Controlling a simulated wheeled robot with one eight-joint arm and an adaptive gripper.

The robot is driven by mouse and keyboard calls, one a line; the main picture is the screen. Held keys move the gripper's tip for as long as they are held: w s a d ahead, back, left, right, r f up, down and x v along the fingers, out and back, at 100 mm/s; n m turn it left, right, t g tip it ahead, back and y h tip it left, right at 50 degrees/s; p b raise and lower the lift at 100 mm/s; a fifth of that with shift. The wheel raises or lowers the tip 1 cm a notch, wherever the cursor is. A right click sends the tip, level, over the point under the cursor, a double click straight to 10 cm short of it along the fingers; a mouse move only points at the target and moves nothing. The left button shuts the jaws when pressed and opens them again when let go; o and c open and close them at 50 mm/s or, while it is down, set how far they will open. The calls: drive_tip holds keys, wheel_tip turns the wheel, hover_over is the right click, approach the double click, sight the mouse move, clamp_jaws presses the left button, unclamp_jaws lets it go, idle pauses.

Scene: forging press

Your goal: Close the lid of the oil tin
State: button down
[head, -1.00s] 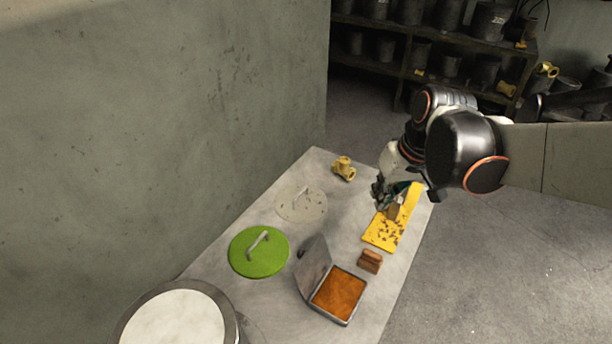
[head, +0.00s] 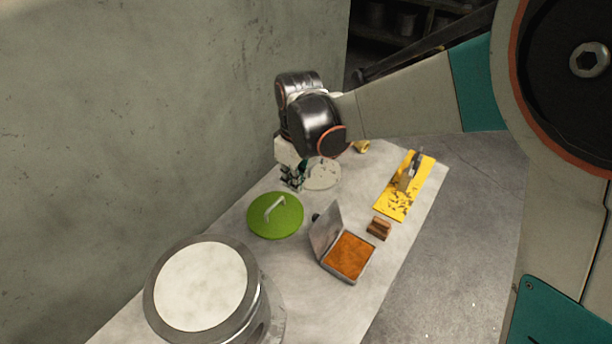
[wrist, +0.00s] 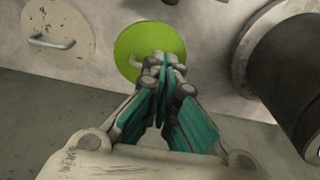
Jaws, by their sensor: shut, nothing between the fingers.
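The oil tin (head: 349,257) is a small square metal box with orange-brown contents, on the table right of the green lid. Its hinged lid (head: 326,227) stands open, raised on the tin's left side. My gripper (head: 294,184) is shut and empty, above the table behind the green lid and left of the tin's raised lid, apart from it. In the wrist view my gripper (wrist: 162,64) points down over the green disc; the tin is not visible there.
A green round lid with a handle (head: 275,216) and a grey round lid (head: 322,175) lie on the table. A large metal drum (head: 251,296) stands at the front left. A brown block (head: 379,228) and a yellow board (head: 394,203) lie right of the tin. A wall borders the left.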

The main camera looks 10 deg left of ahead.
sight(322, 227)
wheel_tip(322, 227, down, 10)
drive_tip(key=b, duration=0.2)
drive_tip(key=d, duration=0.1)
drive_tip(key=d+r, duration=0.1)
drive_tip(key=s+d, duration=0.1)
drive_tip(key=shift+r+b, duration=0.25)
drive_tip(key=shift+b, duration=0.15)
drive_tip(key=shift+w, duration=0.1)
